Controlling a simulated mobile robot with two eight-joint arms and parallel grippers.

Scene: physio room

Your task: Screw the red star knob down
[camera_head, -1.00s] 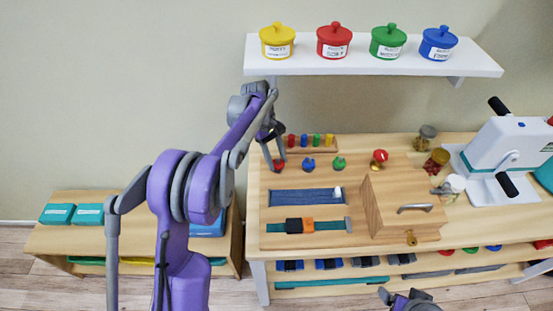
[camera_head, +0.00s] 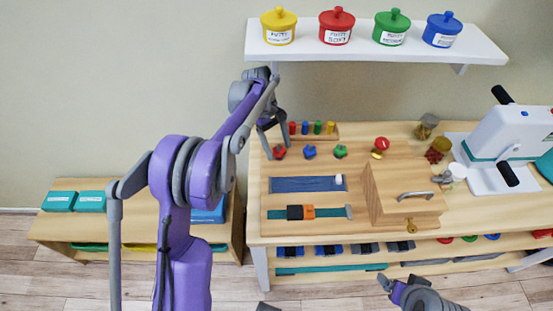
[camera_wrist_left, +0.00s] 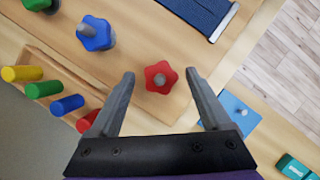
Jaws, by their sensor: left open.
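The red star knob (camera_head: 279,152) is leftmost in a row of three star knobs on the wooden worktop. It also shows in the left wrist view (camera_wrist_left: 162,82), with a grey stud end at its centre. My left gripper (camera_wrist_left: 160,74) is open, with one finger on each side of the knob in that view. In the head view my left gripper (camera_head: 277,150) is over the knob. I cannot tell whether the fingers touch it. My right gripper (camera_head: 387,284) is at the bottom edge, partly out of view, away from the knob.
A blue star knob (camera_head: 310,152) and a green one (camera_head: 341,151) stand to the right. A peg rack (camera_head: 333,131) with coloured pegs is just behind. A blue strap board (camera_head: 305,184) lies in front. A wooden box (camera_head: 400,190) stands further right.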

